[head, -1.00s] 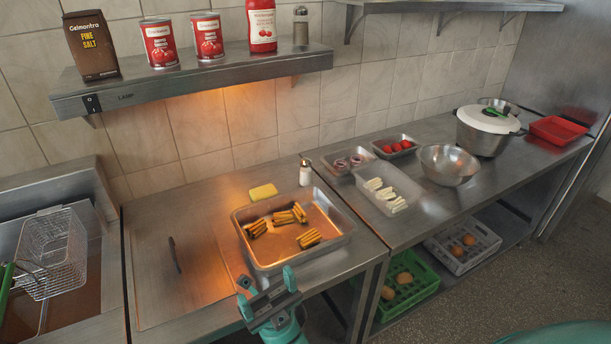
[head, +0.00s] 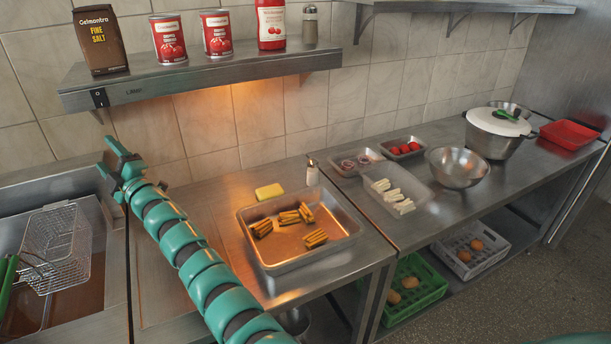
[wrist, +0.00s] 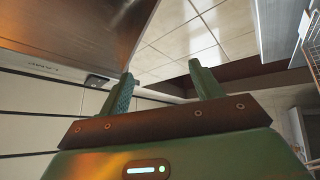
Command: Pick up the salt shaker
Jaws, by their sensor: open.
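My gripper (head: 108,155) is in the head view at the left, raised in front of the wall and below the shelf's left end, well to the left of the salt shaker. In the wrist view the two green fingers of my gripper (wrist: 163,85) stand apart with nothing between them. The salt shaker does not show in the wrist view.
The shelf (head: 210,73) above holds a salt box (head: 100,40), cans, a bottle and a grey-topped shaker (head: 310,25). A fryer basket (head: 57,242) is at left.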

